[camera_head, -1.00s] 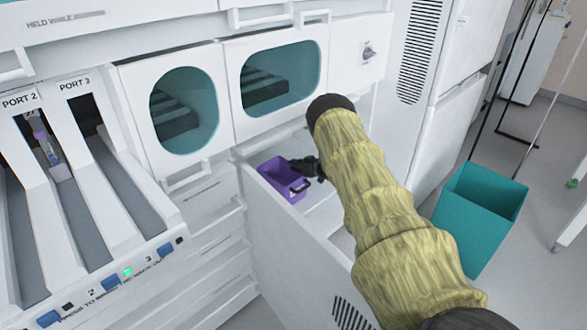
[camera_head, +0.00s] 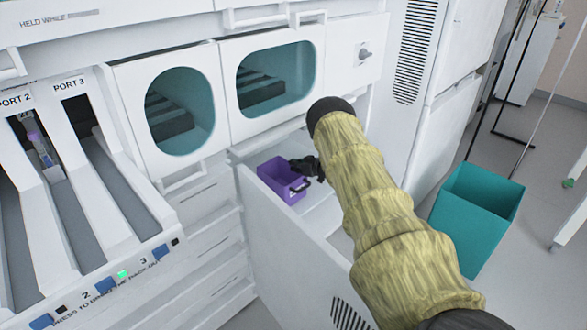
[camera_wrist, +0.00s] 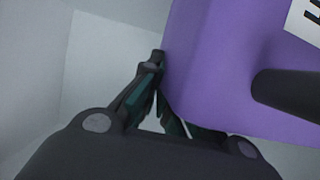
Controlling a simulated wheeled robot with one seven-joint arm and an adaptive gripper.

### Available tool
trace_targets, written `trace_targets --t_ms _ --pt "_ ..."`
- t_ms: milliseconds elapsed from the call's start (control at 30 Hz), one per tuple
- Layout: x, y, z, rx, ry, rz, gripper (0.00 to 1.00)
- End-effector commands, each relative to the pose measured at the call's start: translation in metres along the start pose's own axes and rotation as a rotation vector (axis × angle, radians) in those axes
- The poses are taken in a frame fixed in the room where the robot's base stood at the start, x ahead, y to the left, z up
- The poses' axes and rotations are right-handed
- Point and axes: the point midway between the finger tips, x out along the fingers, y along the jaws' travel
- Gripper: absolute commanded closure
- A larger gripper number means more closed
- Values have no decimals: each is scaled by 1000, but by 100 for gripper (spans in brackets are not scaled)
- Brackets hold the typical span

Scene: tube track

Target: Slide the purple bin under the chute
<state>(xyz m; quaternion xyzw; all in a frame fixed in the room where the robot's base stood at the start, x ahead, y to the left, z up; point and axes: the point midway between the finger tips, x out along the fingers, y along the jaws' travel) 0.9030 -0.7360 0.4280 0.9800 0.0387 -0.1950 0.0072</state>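The purple bin (camera_head: 279,186) sits inside a white pull-out compartment below the right oval port, with a dark handle on its near right side. It fills the upper right of the wrist view (camera_wrist: 220,75), where the dark handle and part of a white label show. My gripper (camera_head: 308,168) is just right of the bin. In the wrist view my gripper's fingers (camera_wrist: 162,100) come together with nothing seen between them. They are against or very close to the bin's side; contact is hard to tell. I cannot make out a chute clearly.
The compartment's tall white front panel (camera_head: 290,250) stands on the near side. White cabinet fronts with two teal oval ports (camera_head: 276,75) rise behind. Tube lanes (camera_head: 115,190) are at left. A teal bin (camera_head: 478,215) stands on the floor at right.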

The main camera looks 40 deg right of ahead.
Motion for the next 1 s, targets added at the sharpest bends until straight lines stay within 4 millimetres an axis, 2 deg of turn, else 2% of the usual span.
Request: trace_targets --t_ms 700,1000 --pt "-2 22 2 -1 0 1 100" --pt "-2 25 1 0 0 1 100"
